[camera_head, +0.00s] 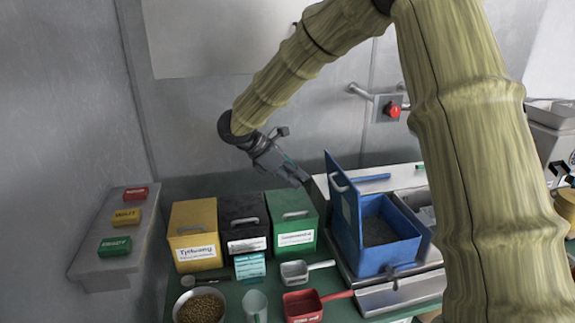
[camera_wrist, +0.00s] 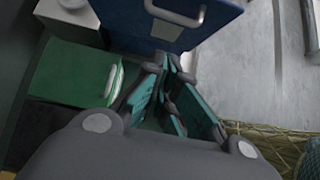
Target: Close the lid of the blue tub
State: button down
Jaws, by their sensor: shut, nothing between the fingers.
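The blue tub (camera_head: 386,251) stands on a metal stand at the right of the table. Its lid (camera_head: 345,208) is raised upright on the tub's left side, and the open tub shows a dark inside. A pale handle (camera_head: 338,182) is on the lid's outer face. In the wrist view the blue lid (camera_wrist: 190,42) is at the top with its handle (camera_wrist: 175,14). My gripper (camera_head: 305,180) is shut and empty, just left of the lid near the handle's height. In the wrist view its fingers (camera_wrist: 172,75) meet just below the lid; I cannot tell if they touch it.
Green (camera_head: 294,222), black (camera_head: 244,222) and yellow (camera_head: 194,233) tubs stand left of the blue tub, all with handled lids shut. Grey (camera_head: 296,271) and red (camera_head: 303,306) scoops and a bowl of beans (camera_head: 200,308) lie in front. A red button (camera_head: 393,110) is on the wall.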

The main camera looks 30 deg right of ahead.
jog(key=s+d+f+p, duration=0.1)
jog(key=d+f+p, duration=0.1)
jog(key=d, duration=0.4)
jog(key=shift+s+f+p, duration=0.25)
jog(key=shift+f+p, duration=0.1)
jog(key=shift+p, duration=0.45)
jog(key=shift+d, duration=0.15)
